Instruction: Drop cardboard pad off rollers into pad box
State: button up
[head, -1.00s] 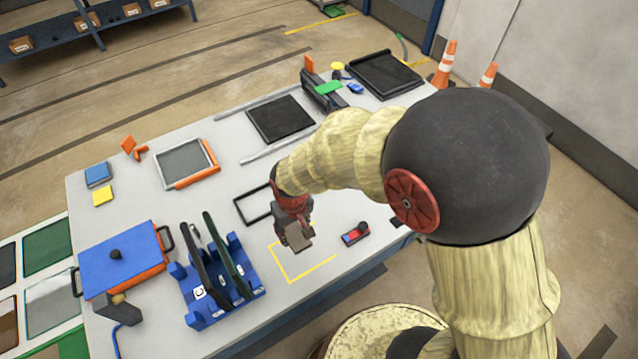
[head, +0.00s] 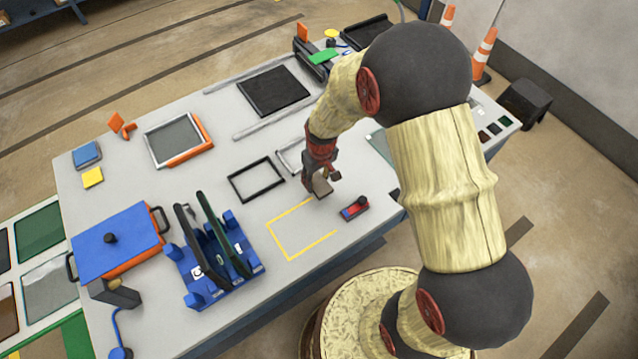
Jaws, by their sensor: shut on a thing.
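My gripper (head: 322,178) is shut on a small flat grey-brown pad (head: 321,186), which looks like the cardboard pad. It holds the pad over the table, near the upper right end of a yellow-taped outline (head: 290,257) and to the upper left of a red and blue device (head: 354,208). The pad's exact height above the table is hard to tell. The fingers are small and partly hidden. I cannot clearly identify the rollers or the pad box.
A blue rack (head: 215,265) holds upright dark panels at the front left, beside a blue-lidded box (head: 115,240). A black frame (head: 256,180) lies left of my gripper. A dark screen (head: 273,91) lies further back. Orange cones (head: 484,55) stand beyond the table.

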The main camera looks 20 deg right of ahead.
aim_at(320, 179)
jog(key=shift+w+d+f, duration=0.15)
jog(key=shift+d+f, duration=0.1)
jog(key=shift+f, duration=0.1)
jog(key=shift+w+d+f+b, duration=0.1)
jog(key=shift+f+b, duration=0.05)
jog(key=shift+f, duration=0.75)
jog(key=shift+w+d+f+b, duration=0.1)
jog(key=shift+f+b, duration=0.05)
jog(key=shift+f, duration=0.75)
jog(key=shift+f, duration=0.2)
jog(key=o, duration=0.7)
jog(key=shift+o, duration=0.3)
jog(key=shift+r, duration=0.1)
